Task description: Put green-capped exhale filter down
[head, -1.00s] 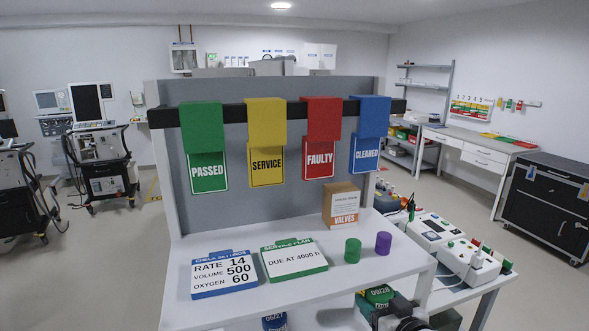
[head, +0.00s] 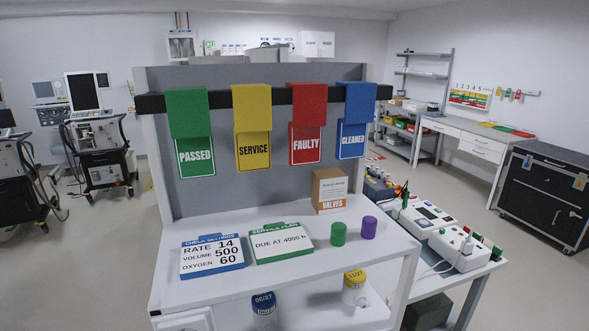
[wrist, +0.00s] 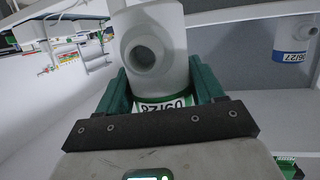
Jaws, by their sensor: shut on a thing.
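My gripper (wrist: 162,85) shows in the wrist view, shut on the exhale filter (wrist: 155,45). The filter is a pale grey-white body with a round port facing the camera. A green band and a white label, which reads 09/28 upside down, show between the dark green fingers. The filter appears clear of the shelf, but its far end is cut off by the frame. Neither the gripper nor this filter shows in the head view.
A blue-capped filter (head: 264,309) and a yellow-capped filter (head: 354,288) stand on the lower shelf. The blue one also shows in the wrist view (wrist: 292,42). Above, the white bench (head: 290,272) holds two cards, a valves box (head: 329,190), and green and purple cylinders.

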